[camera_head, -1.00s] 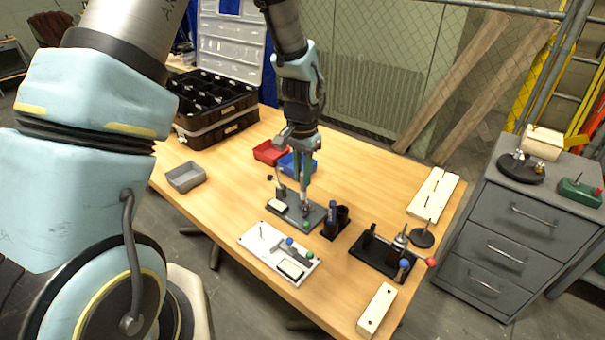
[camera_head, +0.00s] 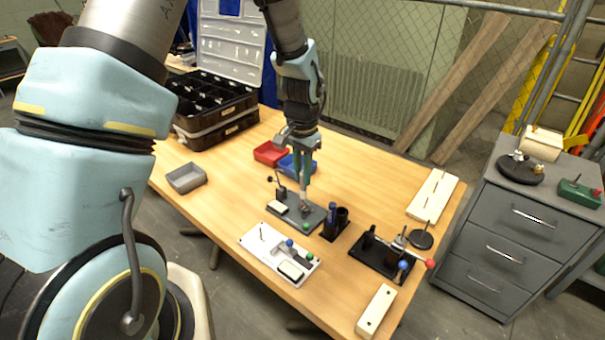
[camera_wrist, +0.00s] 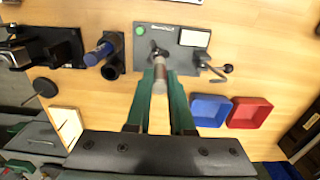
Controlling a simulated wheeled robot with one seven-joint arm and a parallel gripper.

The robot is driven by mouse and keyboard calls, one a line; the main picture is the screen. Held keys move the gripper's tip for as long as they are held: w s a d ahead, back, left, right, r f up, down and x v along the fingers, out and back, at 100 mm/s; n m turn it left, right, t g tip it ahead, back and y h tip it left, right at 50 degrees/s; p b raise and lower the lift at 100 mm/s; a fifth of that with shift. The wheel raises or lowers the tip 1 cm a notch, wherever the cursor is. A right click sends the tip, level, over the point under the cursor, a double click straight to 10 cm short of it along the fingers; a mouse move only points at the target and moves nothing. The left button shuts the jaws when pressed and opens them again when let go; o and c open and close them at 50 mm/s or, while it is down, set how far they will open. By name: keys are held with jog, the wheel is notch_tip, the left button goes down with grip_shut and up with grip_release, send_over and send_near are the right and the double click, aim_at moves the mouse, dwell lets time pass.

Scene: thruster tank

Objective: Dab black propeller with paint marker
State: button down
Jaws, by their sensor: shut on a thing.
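My gripper (camera_wrist: 160,100) points down over the grey fixture plate (camera_head: 283,213) and is shut on a slim grey and white cylinder (camera_wrist: 160,78). I cannot tell whether this is the paint marker. A small dark part (camera_wrist: 157,48), perhaps the black propeller, is at the cylinder's far end over the plate. Its shape and any contact are too small to tell. The plate has a green button (camera_wrist: 140,30), a pale pad (camera_wrist: 195,38) and a black-knobbed lever (camera_wrist: 228,68). A blue, marker-like stick (camera_wrist: 97,55) stands in a black two-cup holder (camera_wrist: 114,70) beside the plate.
Blue (camera_wrist: 210,107) and red (camera_wrist: 250,111) trays lie close to my gripper. A white fixture (camera_head: 262,240), a black fixture with a red knob (camera_head: 375,258) and a grey bin (camera_head: 187,178) share the table.

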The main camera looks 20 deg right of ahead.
jog(key=shift+r+p, duration=1.3)
jog(key=shift+r, duration=0.8)
jog(key=shift+f, duration=0.1)
